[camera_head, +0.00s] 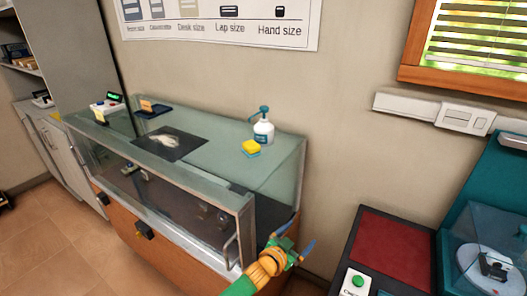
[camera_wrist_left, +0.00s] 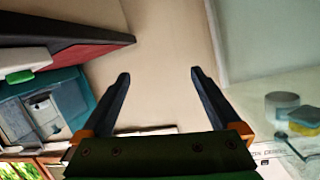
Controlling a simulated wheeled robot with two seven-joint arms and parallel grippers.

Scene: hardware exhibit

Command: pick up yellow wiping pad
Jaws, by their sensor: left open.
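The yellow wiping pad (camera_head: 251,146) lies on the glass top of the display case, near its right end, with a blue layer under the yellow one. It also shows at the right edge of the left wrist view (camera_wrist_left: 303,121). My left gripper (camera_head: 294,247) is in front of the case's right end, lower in the picture than the pad and apart from it. In the left wrist view its two dark fingers (camera_wrist_left: 158,75) are spread wide with nothing between them. My right gripper is in neither view.
A white spray bottle (camera_head: 263,131) stands just behind the pad. A dark mat with a pale glove-like thing (camera_head: 166,143) lies further left on the glass display case (camera_head: 212,160). A red-topped stand (camera_head: 383,248) with a green button is at the right.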

